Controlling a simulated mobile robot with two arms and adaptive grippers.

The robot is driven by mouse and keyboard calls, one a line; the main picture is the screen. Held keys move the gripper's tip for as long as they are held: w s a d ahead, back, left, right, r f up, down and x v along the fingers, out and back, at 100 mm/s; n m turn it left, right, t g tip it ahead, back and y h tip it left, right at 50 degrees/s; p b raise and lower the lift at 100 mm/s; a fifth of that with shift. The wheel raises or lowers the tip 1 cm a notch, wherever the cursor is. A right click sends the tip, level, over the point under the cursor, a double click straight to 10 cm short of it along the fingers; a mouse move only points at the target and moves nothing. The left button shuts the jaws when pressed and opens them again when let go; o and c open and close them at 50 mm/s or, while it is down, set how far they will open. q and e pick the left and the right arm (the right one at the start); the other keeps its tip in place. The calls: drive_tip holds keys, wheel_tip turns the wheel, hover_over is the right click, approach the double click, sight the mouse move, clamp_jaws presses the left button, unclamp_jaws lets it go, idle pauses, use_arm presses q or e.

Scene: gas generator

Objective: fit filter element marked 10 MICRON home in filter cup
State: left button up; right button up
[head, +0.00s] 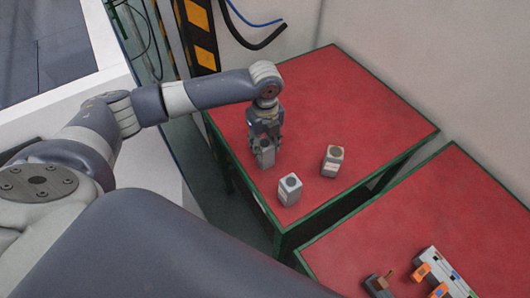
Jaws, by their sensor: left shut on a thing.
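My left gripper (265,142) points down over the left red-topped table and is shut on a grey block-like filter element (266,158). The fingers partly cover this element. Two similar light grey elements with dark round tops stand on the same table, a near one (289,190) and another to its right (333,161). Their markings are too small to read, so I cannot tell which is the 10 MICRON one. I cannot make out the filter cup for sure. My right gripper is not in view.
A second red-topped table (410,225) stands at the lower right. On it are a grey and white unit with orange parts (441,270) and a small dark piece (377,285). A yellow-black striped post (198,28) stands behind. The left table's back right is clear.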

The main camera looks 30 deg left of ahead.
use_arm(q)
drive_tip(key=shift+r, duration=0.1)
drive_tip(key=shift+w+r, duration=0.1)
drive_tip(key=shift+r, duration=0.3)
wheel_tip(320, 180, up, 2)
drive_tip(key=shift+r+b, duration=0.2)
drive_tip(key=shift+b, duration=0.4)
drive_tip(key=s+d+r+b, duration=0.1)
drive_tip(key=s+d, duration=0.1)
drive_tip(key=s, duration=0.5)
drive_tip(key=s+d+b, duration=0.1)
drive_tip(key=s+d, duration=0.1)
drive_tip(key=s, duration=0.6)
drive_tip(key=shift+s+r, duration=0.3)
drive_tip(key=shift+r, duration=0.05)
drive_tip(key=w+r+n, duration=0.2)
drive_tip(key=r+n, duration=0.1)
drive_tip(key=n, duration=0.9)
drive_tip(key=w+r+n, duration=0.2)
drive_tip(key=r+n, duration=0.1)
drive_tip(key=n, duration=0.9)
drive_tip(key=shift+d+r+n, duration=0.25)
drive_tip(key=shift+d+n, duration=0.05)
drive_tip(key=shift+d, duration=0.15)
